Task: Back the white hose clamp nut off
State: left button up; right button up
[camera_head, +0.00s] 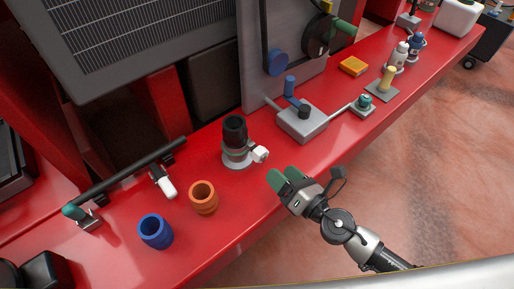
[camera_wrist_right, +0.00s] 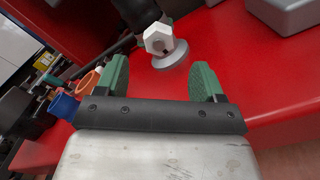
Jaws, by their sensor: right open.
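The white hose clamp nut (camera_head: 261,154) sticks out to the right of a clamp on a short black hose (camera_head: 235,130), which stands upright on a round grey base (camera_head: 237,162) on the red bench. My right gripper (camera_head: 281,177) is just to the right of and nearer than the nut, apart from it. In the right wrist view the nut (camera_wrist_right: 158,39) shows as a white hexagon beyond the green fingertips (camera_wrist_right: 160,78), which are spread and empty. My left gripper is not in view.
An orange ring (camera_head: 203,197) and a blue ring (camera_head: 155,231) stand left of the hose on the red bench (camera_head: 262,195). A white-handled valve (camera_head: 163,184) sits beside a dark pipe. A grey box (camera_head: 302,123) stands to the right. The bench's front edge is clear.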

aim_at(264, 157)
jog(key=p+x, duration=0.2)
jog(key=x, duration=0.8)
jog(key=c, duration=0.9)
jog(key=shift+r+n, duration=0.1)
jog(key=shift+n, duration=1.5)
jog(key=shift+c, duration=0.2)
jog(key=o, duration=0.9)
jog(key=shift+o, duration=0.2)
